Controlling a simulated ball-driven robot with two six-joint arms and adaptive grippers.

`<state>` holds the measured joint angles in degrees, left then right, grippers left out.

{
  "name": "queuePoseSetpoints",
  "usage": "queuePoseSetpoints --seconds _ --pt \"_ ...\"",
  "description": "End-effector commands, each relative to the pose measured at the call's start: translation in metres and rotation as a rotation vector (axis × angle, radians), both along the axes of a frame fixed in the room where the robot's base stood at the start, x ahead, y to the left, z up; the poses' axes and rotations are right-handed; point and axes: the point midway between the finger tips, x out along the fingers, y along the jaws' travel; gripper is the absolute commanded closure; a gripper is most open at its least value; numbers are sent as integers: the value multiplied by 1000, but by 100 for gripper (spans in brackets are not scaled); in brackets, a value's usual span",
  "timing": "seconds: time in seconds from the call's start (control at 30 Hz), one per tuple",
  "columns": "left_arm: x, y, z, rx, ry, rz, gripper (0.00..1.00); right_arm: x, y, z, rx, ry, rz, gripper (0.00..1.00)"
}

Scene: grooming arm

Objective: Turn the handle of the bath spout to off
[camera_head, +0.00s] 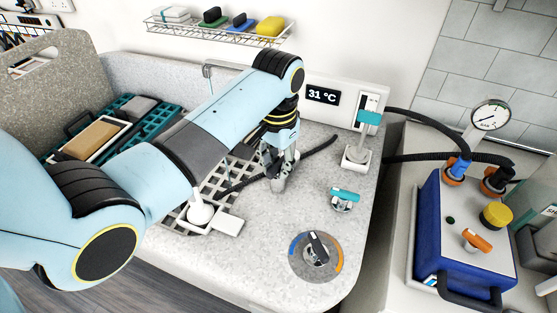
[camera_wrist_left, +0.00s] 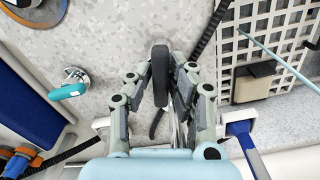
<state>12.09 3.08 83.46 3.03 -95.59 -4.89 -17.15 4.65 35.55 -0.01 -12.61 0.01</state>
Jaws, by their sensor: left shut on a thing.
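A teal lever handle (camera_head: 345,194) sits on a small chrome valve on the speckled grey deck; it also shows at left in the left wrist view (camera_wrist_left: 68,91). I cannot tell which belongs to the bath spout. My left gripper (camera_head: 279,175) is left of the deck valve, apart from both teal handles. In the left wrist view its fingers (camera_wrist_left: 160,85) are closed around a dark grey rounded piece (camera_wrist_left: 160,68). Its lower part is hidden. My right gripper is not in view.
A dial with a black knob (camera_head: 317,248) is at the deck's front. A black hose (camera_head: 320,147) runs near my gripper. A white grate (camera_head: 213,183) lies to the left under my arm. A blue pump box (camera_head: 463,235) stands at right. The deck around the valve is clear.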

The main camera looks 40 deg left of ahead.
Motion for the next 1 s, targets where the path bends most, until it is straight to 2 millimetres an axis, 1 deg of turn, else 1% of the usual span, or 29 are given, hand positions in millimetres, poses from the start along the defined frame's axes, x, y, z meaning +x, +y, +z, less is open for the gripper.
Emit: queuePoseSetpoints --seconds 0.17,0.4,0.7,0.9,1.0 --pt "1 1 1 3 -1 -7 100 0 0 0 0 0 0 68" --pt "0 1 1 4 -1 -227 100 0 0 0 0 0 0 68" --pt "0 2 1 4 0 -256 100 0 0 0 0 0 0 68" --pt "0 2 1 4 0 -454 100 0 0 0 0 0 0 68" --pt "0 2 0 4 0 -490 100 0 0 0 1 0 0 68"
